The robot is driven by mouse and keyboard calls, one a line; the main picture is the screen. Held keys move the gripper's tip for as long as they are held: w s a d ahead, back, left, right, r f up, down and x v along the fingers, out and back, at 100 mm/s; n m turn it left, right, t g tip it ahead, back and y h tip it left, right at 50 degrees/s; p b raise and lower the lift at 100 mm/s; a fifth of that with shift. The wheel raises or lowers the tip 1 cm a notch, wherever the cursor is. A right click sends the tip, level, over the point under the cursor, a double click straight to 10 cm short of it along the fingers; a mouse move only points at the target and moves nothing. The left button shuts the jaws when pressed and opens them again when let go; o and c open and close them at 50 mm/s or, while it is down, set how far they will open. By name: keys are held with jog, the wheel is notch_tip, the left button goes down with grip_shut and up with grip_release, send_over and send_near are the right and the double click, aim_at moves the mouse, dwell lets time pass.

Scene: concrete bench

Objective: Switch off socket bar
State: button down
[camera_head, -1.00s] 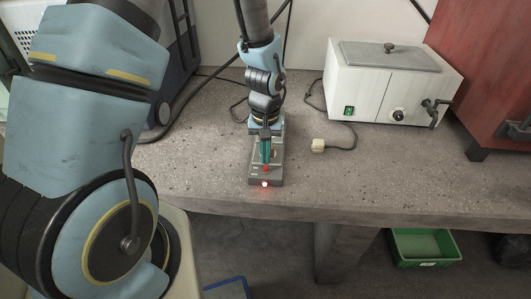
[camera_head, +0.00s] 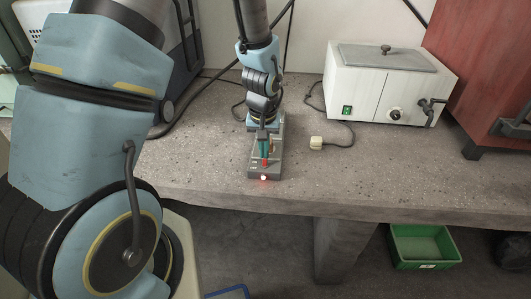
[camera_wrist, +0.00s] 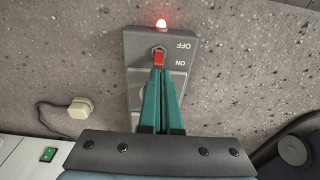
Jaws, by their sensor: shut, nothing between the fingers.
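The grey socket bar (camera_head: 277,160) lies on the concrete bench, running away from the front edge. In the wrist view, the bar's end (camera_wrist: 188,45) carries OFF and ON markings, a red switch (camera_wrist: 158,57) and a glowing red lamp (camera_wrist: 161,24). My gripper (camera_wrist: 160,72) is shut and empty, its green fingertips at the red switch on the ON-marked side; I cannot tell if they touch it. The fingers and my wrist hide part of the bar. In the head view my gripper (camera_head: 265,152) points down over the bar's near end, and the lamp (camera_head: 264,178) glows red.
A white water bath (camera_head: 385,85) with a lit green switch (camera_head: 346,111) stands at the back right. A loose cream plug (camera_head: 316,142) lies right of the bar. A red cabinet (camera_head: 490,75) stands far right. The bench front (camera_head: 400,195) is clear.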

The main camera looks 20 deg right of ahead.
jog(key=shift+s+a, duration=0.1)
jog(key=shift+s, duration=0.1)
jog(key=shift+s+a+r, duration=0.15)
jog(key=shift+s+r, duration=0.05)
jog(key=shift+s, duration=0.15)
jog(key=shift+r, duration=0.1)
jog(key=shift+r+p, duration=0.55)
jog(key=shift+r, duration=0.15)
notch_tip(320, 180, up, 11)
jog(key=s+b, duration=0.1)
jog(key=shift+a+f, duration=0.15)
jog(key=shift+a, duration=0.1)
dwell(0.4)
jog(key=shift+a, duration=0.1)
